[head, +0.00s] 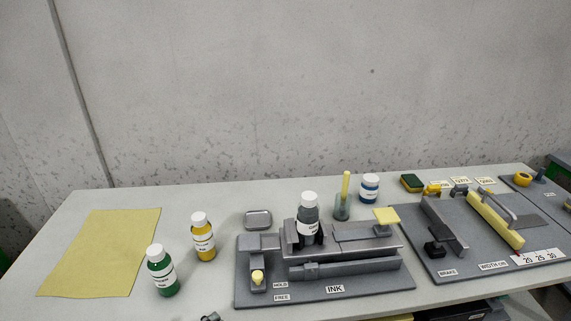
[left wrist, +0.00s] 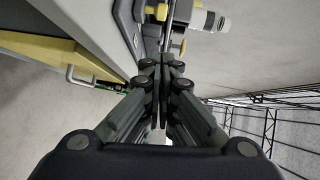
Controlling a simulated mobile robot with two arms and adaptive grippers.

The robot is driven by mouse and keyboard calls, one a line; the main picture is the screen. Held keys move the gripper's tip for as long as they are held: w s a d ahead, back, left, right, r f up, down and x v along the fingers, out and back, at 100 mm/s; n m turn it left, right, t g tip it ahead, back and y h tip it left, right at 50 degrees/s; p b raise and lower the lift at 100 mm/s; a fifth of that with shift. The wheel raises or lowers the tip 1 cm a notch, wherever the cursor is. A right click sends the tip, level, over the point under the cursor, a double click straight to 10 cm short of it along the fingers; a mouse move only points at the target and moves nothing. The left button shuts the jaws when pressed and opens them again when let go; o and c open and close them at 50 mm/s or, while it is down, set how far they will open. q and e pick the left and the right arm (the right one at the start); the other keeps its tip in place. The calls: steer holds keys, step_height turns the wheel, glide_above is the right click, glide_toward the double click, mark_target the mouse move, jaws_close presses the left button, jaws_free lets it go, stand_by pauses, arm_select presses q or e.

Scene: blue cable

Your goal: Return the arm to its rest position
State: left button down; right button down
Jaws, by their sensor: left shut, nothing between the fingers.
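My left gripper shows in the left wrist view (left wrist: 161,64), with its dark fingers shut together and nothing between them. It is beside the table's front edge, apart from the grey ink station, part of which shows at the top of that view. In the head view, a small dark piece (head: 210,317) shows at the bottom edge; I cannot tell whether it is part of my gripper. My right gripper is in neither view.
The ink station (head: 350,290) holds a grey bottle (head: 308,222) with a white cap. Green (head: 161,272) and yellow (head: 203,240) bottles stand left of it, near a yellow sheet (head: 100,252). A second board (head: 450,262) lies right. A wire rack (left wrist: 265,125) shows in the wrist view.

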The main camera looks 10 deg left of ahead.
arm_select(q)
steer(key=a+f+n+g+y, duration=0.2)
steer(key=a+f+n+y, duration=0.2)
steer(key=n+y, duration=0.95)
steer(key=s+d+f+n+g+h, duration=0.1)
steer(key=s+d+n+g+h, duration=0.15)
steer(key=s+n+g, duration=0.35)
steer(key=s+d+f+n+g+h, duration=0.1)
steer(key=s+d+n+g, duration=0.2)
steer(key=s, duration=0.6)
step_height(320, 180, down, 27)
steer(key=s, duration=0.2)
steer(key=s+a+f+g, duration=0.1)
steer(key=s+a+f, duration=0.1)
steer(key=s+f, duration=1.3)
steer(key=shift+s+a, duration=0.2)
steer(key=shift+s, duration=0.4)
